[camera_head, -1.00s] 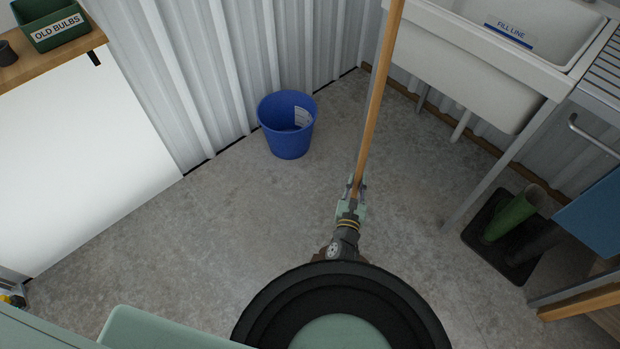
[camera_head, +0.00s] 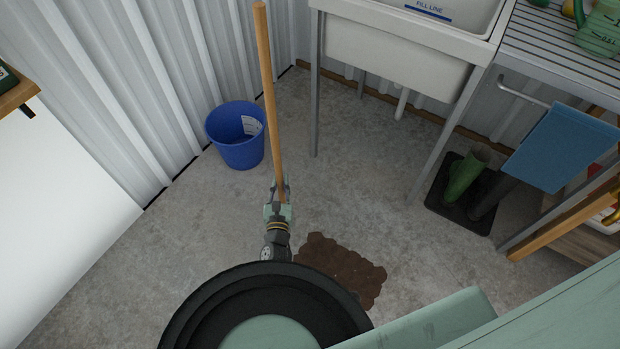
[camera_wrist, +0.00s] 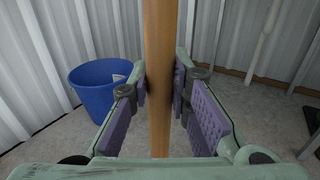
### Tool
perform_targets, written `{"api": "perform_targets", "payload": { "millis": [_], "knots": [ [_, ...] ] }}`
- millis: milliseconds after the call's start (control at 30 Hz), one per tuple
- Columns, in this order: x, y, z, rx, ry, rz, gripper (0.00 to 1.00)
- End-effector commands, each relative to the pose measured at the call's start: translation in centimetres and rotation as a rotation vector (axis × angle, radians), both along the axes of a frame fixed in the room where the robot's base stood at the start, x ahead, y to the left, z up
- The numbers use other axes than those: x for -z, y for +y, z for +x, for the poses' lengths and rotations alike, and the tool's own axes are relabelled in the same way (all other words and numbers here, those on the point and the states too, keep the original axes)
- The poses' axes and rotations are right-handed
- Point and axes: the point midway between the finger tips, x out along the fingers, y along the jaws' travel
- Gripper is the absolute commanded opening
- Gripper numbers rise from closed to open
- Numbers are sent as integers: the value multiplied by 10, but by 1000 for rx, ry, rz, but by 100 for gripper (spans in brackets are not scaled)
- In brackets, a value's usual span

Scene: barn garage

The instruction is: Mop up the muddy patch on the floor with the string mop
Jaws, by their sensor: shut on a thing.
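My gripper (camera_head: 279,194) is shut on the wooden handle of the string mop (camera_head: 266,95), which stands close to upright. In the wrist view the handle (camera_wrist: 159,60) runs between the purple finger pads of my gripper (camera_wrist: 160,90). The mop's string head is hidden in both views. The brown muddy patch (camera_head: 345,268) lies on the concrete floor to the right of my gripper in the head view. Its lower left part is hidden behind my own arm.
A blue bucket (camera_head: 236,140) stands by the corrugated wall; it also shows in the wrist view (camera_wrist: 95,90). A sink (camera_head: 395,55) on metal legs stands behind. Boots (camera_head: 465,178) stand on a black tray (camera_head: 447,208) at right. A blue towel (camera_head: 562,148) hangs nearby. Floor at left is clear.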

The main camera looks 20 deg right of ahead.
Motion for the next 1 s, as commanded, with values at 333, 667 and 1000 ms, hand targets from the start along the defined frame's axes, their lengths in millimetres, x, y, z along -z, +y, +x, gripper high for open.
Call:
{"api": "perform_targets", "payload": {
  "millis": [333,667,1000],
  "knots": [
    [-8,-82,-21,264,-1,-7,0],
    [5,-96,-26,312,1,-13,0],
    [50,-96,-26,312,0,-12,0]
  ]
}}
